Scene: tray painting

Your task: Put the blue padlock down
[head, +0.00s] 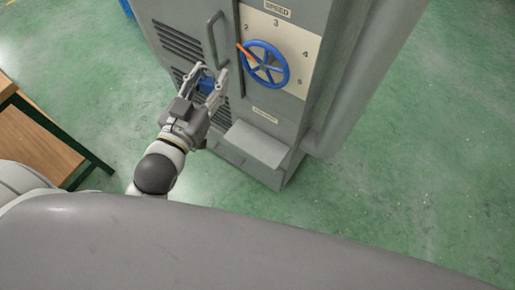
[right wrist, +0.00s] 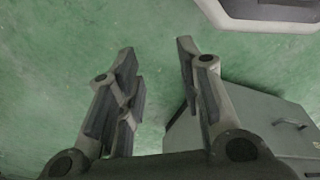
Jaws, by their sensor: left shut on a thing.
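The blue padlock (head: 206,85) is between the fingers of my left gripper (head: 208,76) in the head view. The left gripper is shut on it, in front of the louvred face of a grey cabinet (head: 229,150), below and beside the cabinet's bar handle (head: 212,40). The fingers hide part of the padlock. I cannot tell whether the padlock touches the cabinet. My right gripper (right wrist: 155,50) shows only in the right wrist view. Its fingers are apart with nothing between them, above green floor.
A blue handwheel (head: 263,64) with an orange handle sits on a numbered speed panel right of the left gripper. A small grey ledge (head: 255,145) juts out below it. A wooden-topped table (head: 40,140) stands at the left. Green floor at right is clear.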

